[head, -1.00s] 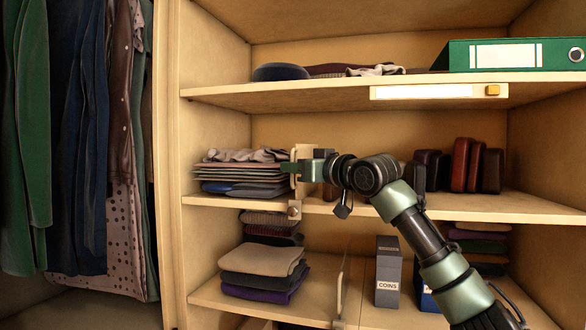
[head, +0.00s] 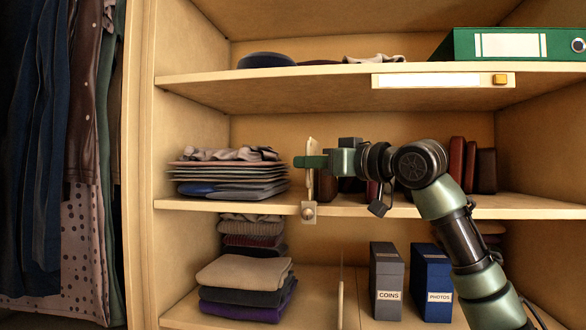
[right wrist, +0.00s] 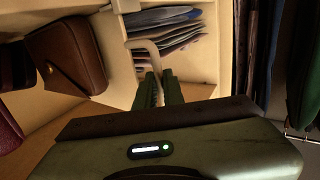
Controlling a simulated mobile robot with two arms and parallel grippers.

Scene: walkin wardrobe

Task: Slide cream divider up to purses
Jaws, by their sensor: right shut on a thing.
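The cream divider (head: 310,172) stands upright on the middle shelf, with a bracket and knob at the shelf's front edge. My right gripper (head: 312,162) is shut on the divider's front upright; its fingers also show at the divider in the right wrist view (right wrist: 158,88). Purses stand to the right: a brown one (head: 327,188) close beside the divider, partly hidden by my arm, and reddish-brown ones (head: 457,160) farther right. My left gripper is out of view.
A stack of folded clothes (head: 230,175) lies left of the divider, with a small gap between. The shelf above holds a green binder (head: 500,45). Below are folded clothes (head: 245,280), a grey COINS box (head: 387,280) and a blue PHOTOS box (head: 432,285). Hanging clothes are at left.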

